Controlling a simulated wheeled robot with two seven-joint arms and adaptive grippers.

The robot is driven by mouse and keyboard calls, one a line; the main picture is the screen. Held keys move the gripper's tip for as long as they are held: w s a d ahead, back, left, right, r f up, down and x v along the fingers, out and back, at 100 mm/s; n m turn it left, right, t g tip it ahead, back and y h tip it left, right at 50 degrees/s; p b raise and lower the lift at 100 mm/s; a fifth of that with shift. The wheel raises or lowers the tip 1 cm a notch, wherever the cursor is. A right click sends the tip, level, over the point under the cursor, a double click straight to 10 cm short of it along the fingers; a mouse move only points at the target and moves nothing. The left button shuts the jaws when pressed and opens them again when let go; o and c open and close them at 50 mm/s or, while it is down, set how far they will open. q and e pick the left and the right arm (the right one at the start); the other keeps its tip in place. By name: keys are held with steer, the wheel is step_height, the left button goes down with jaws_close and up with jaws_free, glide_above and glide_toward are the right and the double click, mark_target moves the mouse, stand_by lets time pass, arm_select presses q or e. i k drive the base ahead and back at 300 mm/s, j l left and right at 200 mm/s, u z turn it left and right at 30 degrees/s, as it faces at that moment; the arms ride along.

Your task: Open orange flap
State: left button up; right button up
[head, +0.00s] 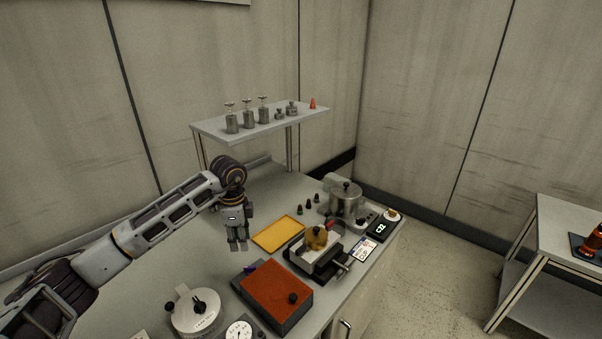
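The orange-red flap (274,290) is the flat top of a dark box at the front of the bench. It lies flat on the box, with a round black knob (293,298) near its right edge. My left gripper (237,248) points down in the air, up and left of the flap and left of the yellow tray. Its two fingers show a small gap with nothing between them, and it appears clear of the flap. My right gripper is out of view.
A yellow tray (278,234) lies behind the box. A vise-like device (318,262) with a yellow-brown piece stands right of it. A round white vessel (196,312) and a gauge (239,331) stand front left. A raised shelf (270,125) holds several weights.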

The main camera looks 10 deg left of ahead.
mark_target(277, 291)
steer(key=k+l, duration=0.5)
steer(key=k, duration=0.15)
steer(key=k+l, duration=0.55)
steer(key=k, duration=0.15)
